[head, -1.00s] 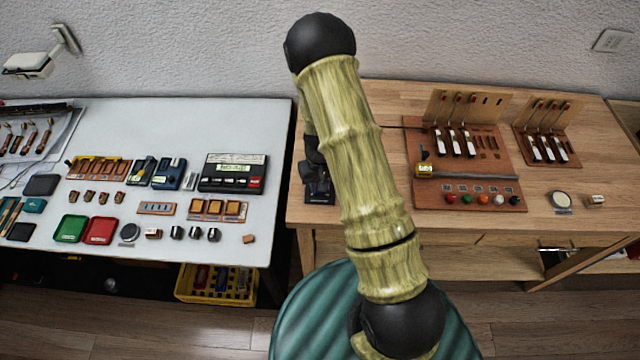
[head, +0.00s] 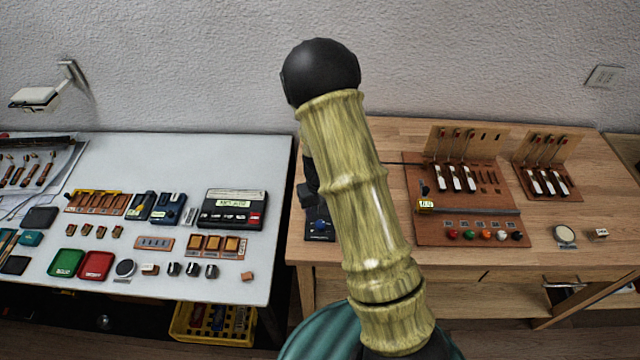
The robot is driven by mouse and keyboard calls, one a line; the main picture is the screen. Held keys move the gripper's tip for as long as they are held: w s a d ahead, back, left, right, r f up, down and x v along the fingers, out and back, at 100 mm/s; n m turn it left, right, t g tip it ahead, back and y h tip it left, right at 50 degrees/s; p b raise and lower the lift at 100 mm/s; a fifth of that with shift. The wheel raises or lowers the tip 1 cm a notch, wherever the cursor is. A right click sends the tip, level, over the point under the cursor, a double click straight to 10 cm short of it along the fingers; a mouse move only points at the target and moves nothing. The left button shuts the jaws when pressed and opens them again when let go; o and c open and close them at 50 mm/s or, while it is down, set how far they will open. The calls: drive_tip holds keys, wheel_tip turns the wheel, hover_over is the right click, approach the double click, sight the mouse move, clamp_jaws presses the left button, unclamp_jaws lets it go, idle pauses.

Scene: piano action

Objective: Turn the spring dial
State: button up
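A small dark blue device (head: 320,226) stands at the left edge of the wooden table, partly hidden by my arm. I cannot tell for sure that it is the spring dial, and no dial face is readable. My gripper (head: 308,194) shows only as a dark piece at the left side of my arm, just above this device. Its fingers are hidden or too small to make out, so its opening and any contact with the device cannot be told.
The wooden table (head: 375,236) also bears a brown board (head: 432,233) with keys, a slide bar and coloured knobs, and a smaller key stand (head: 560,186). The white table (head: 130,160) at left holds trays, boxes and a device with a display (head: 234,209). A gap separates the tables.

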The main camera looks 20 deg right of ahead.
sight(320, 223)
wheel_tip(320, 223, up, 12)
drive_tip(key=b, duration=0.1)
idle(0.4)
idle(0.6)
drive_tip(key=s+r+t, duration=0.1)
drive_tip(key=s+r, duration=0.1)
drive_tip(key=s, duration=0.5)
drive_tip(key=s+r+t, duration=0.1)
drive_tip(key=s+r, duration=0.2)
drive_tip(key=s, duration=0.4)
drive_tip(key=shift+s+m+t, duration=0.3)
